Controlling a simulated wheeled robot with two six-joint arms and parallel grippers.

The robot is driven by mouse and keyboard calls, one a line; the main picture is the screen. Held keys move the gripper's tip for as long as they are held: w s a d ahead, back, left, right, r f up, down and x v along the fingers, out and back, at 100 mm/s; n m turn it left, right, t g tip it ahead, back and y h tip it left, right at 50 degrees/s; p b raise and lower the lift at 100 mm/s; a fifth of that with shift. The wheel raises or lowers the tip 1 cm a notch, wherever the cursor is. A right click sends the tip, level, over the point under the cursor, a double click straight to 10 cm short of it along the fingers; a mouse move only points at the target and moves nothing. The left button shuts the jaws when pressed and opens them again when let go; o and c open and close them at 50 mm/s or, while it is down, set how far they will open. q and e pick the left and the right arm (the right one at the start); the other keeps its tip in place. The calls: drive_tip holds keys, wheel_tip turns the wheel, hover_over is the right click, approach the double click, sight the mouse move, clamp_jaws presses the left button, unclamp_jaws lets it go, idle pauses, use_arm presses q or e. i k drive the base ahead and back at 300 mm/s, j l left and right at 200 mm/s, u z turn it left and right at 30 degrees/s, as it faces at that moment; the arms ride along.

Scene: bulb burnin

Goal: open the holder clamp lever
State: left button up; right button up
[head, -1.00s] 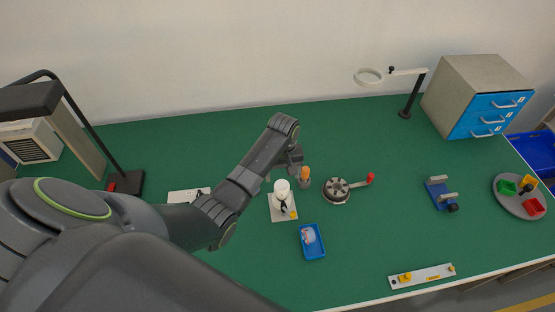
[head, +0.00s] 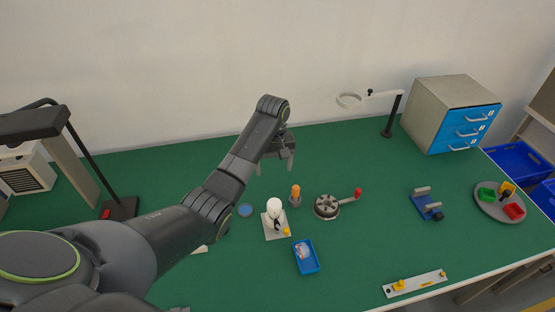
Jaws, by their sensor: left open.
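A holder on a pale square plate (head: 272,233) stands near the middle of the green bench, with a white bulb (head: 273,207) upright in it. A dark lever with a yellow tip (head: 286,231) sits at the plate's front right, probably the clamp lever; its exact position is too small to tell. My left gripper (head: 276,168) is open and empty above the bench, behind the holder and apart from it, fingers pointing down. My right gripper is out of view.
An orange-topped post (head: 295,195) and a round grey device with a red-knobbed arm (head: 327,207) stand right of the holder. A blue tray (head: 307,258) lies in front. A blue disc (head: 245,210) lies to the left.

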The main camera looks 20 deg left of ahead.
sight(278, 227)
drive_tip(key=k, duration=1.5)
